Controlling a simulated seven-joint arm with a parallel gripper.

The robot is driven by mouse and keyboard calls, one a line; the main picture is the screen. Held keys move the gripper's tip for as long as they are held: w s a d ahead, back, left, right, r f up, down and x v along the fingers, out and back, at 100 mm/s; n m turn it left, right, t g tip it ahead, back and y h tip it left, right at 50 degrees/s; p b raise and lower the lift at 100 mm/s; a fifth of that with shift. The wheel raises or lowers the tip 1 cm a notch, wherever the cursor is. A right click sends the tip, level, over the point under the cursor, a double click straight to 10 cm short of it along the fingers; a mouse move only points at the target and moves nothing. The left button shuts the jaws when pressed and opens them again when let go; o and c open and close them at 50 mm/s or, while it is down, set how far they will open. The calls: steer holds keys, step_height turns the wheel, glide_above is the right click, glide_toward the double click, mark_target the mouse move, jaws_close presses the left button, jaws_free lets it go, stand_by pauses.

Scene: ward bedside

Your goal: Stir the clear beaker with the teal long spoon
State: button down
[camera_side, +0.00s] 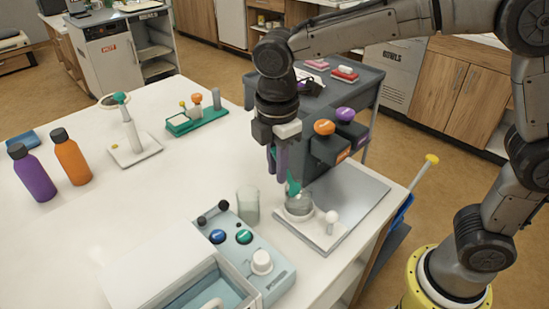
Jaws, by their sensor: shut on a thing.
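My gripper (282,170) points down over the right part of the white table, its purple fingers shut on the teal long spoon (293,186). Only a short teal length shows below the fingers; the rest is hidden. The spoon's lower part is at a clear rounded vessel (299,205) on a grey plate. I cannot tell whether its tip is inside the vessel or just above it. A clear, straight-sided beaker (248,206) stands upright to the left, apart from the gripper. I cannot tell for sure which of the two is the task's beaker.
A pale blue control box (235,250) with knobs stands in front. A white knob (332,217) rises from the grey plate (350,200). Bottles stand far left; the table's middle is clear.

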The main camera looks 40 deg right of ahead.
steer(key=shift+d+f, duration=0.35)
steer(key=shift+f, duration=0.4)
steer(key=shift+d+f, duration=0.3)
steer(key=shift+f, duration=0.5)
steer(key=shift+d+f, duration=0.35)
steer(key=shift+f, duration=0.4)
steer(key=shift+d, duration=0.15)
